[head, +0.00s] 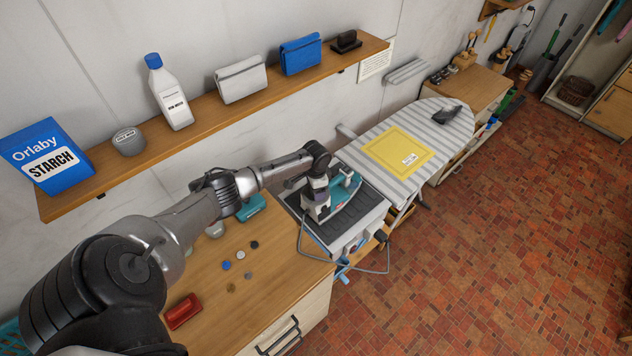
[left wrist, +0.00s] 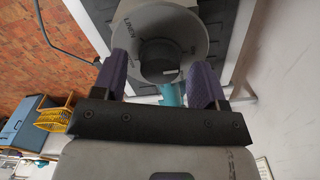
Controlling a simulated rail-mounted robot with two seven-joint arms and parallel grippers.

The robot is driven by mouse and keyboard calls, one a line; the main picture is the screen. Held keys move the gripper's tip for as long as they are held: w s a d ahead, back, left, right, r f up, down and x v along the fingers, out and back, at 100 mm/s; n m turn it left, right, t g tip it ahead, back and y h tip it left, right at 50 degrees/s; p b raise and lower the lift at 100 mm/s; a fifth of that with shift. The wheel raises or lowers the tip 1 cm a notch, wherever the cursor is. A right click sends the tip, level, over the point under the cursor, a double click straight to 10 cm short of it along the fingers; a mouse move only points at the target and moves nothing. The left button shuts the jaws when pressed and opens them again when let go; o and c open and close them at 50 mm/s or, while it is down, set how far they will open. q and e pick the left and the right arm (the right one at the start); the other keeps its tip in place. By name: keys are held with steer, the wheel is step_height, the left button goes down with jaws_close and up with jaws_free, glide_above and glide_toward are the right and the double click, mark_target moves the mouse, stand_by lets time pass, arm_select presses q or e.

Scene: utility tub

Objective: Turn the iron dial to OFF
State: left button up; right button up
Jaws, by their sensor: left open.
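In the left wrist view the dial (left wrist: 160,60) is a dark round knob inside a grey ring (left wrist: 130,35). My right gripper is not in view.
A shelf (head: 215,122) with a starch box (head: 47,157) and a bottle (head: 169,93) runs along the wall behind my arm. The striped ironing board (head: 450,130) with a yellow cloth (head: 398,152) stands beyond the station. A grey cord (head: 305,240) loops by the station. Several small discs lie on the counter (head: 285,262).

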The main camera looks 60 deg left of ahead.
arm_select(q)
step_height(320, 180, up, 14)
steer(key=b, duration=0.1)
steer(key=shift+f, duration=0.15)
stand_by(0.3)
stand_by(0.6)
